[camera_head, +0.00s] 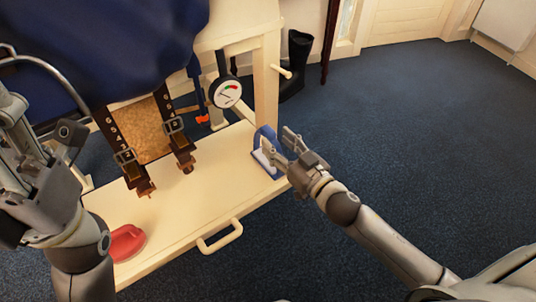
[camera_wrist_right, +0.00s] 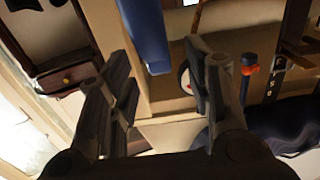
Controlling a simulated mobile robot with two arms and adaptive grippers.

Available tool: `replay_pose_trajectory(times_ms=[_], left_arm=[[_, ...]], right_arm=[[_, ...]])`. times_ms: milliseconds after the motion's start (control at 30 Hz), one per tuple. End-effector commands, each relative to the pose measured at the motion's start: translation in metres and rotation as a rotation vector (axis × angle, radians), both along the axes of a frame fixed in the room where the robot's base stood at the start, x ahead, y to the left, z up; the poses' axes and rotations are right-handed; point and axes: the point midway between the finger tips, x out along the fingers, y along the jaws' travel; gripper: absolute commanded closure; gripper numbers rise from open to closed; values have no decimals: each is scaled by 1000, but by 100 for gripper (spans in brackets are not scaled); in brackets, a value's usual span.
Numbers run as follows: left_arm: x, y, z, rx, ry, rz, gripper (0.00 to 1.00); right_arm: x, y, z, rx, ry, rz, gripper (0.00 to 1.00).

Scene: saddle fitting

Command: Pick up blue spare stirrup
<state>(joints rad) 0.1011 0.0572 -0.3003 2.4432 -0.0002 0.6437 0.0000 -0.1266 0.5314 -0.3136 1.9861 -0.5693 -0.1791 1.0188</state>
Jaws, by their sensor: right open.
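The blue spare stirrup (camera_head: 258,162) stands at the right end of the pale shelf in the head view. Its blue arch rises behind my right gripper (camera_head: 279,145). The gripper is open, with its fingers at the stirrup and partly covering it. In the right wrist view a blue bar, likely part of the stirrup (camera_wrist_right: 146,35), shows at the top between the spread fingers of the right gripper (camera_wrist_right: 150,82). I cannot tell whether the fingers touch it. My left gripper (camera_head: 42,150) is at the left, above the shelf, away from the stirrup.
A red object (camera_head: 126,243) lies on the shelf (camera_head: 205,205) at the front left. Straps with buckles (camera_head: 174,126) hang from the blue-covered saddle. A round gauge (camera_head: 226,92) hangs beside a wooden post (camera_head: 267,80). A handle (camera_head: 220,237) juts from the shelf front. Open carpet lies right.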

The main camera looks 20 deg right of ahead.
Motion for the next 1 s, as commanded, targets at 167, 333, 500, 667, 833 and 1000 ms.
replay_pose_trajectory(times_ms=[167, 333, 500, 667, 833, 1000], left_arm=[[-1, 0, -3, 1, -6, 1, 55], [-6, -1, 5, 2, -46, 3, 55], [-8, -2, 8, 4, -63, 4, 55], [-9, -2, 10, 6, -70, 4, 55], [-9, -2, 11, 6, -70, 4, 55], [-9, -2, 11, 6, -69, 4, 55]], right_arm=[[10, 3, 1, -1, -3, 1, 54], [28, 8, 3, -2, -4, 1, 54], [43, 13, 4, 1, -2, 0, 54], [49, 14, 4, 0, 0, 0, 54], [50, 15, 4, 0, 1, 0, 54], [50, 15, 4, 0, 1, 0, 65]])
